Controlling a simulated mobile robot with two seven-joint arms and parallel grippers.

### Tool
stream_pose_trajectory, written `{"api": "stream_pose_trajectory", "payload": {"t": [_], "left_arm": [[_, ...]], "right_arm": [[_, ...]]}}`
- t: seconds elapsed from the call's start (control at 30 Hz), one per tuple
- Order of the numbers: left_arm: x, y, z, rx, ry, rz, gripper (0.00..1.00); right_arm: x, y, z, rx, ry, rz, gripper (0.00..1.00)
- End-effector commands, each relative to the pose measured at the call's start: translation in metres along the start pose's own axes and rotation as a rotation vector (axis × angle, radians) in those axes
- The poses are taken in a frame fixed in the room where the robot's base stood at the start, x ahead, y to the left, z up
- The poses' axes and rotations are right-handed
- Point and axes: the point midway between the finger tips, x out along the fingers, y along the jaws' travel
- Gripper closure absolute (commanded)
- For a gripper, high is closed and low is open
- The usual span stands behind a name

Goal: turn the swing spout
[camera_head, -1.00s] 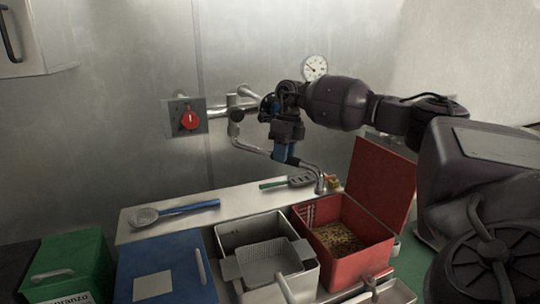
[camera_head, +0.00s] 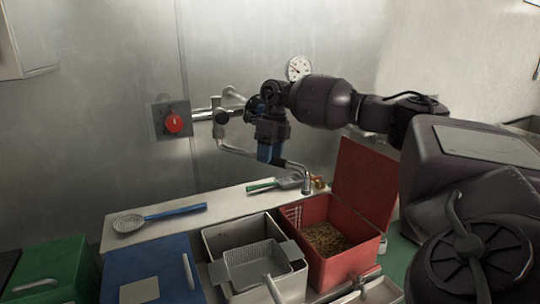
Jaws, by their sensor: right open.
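The swing spout (camera_head: 238,151) is a thin metal pipe. The gripper hides part of the spout. My left gripper is out of view.
A red knob (camera_head: 174,123) and a gauge (camera_head: 299,68) are on the wall. A shelf holds a blue-handled skimmer (camera_head: 160,214) and a green-handled scoop (camera_head: 275,184). Below stand a red bin of beans (camera_head: 345,268), a grey bin (camera_head: 213,246) with a basket, and blue (camera_head: 155,255) and green boxes (camera_head: 62,268).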

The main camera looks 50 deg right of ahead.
Motion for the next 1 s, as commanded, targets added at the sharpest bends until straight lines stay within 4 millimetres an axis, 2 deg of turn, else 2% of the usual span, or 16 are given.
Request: {"api": "stream_pose_trajectory", "payload": {"t": [0.53,0.7,1.0], "left_arm": [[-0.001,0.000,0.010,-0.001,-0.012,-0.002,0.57],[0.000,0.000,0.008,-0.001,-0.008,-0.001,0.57],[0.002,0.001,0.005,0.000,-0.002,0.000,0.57]], "right_arm": [[-0.088,0.000,0.001,0.000,-0.004,-0.001,0.49],[-0.102,0.000,0.000,0.000,-0.004,0.000,0.49],[-0.104,0.000,0.000,0.000,-0.002,0.000,0.49]]}}
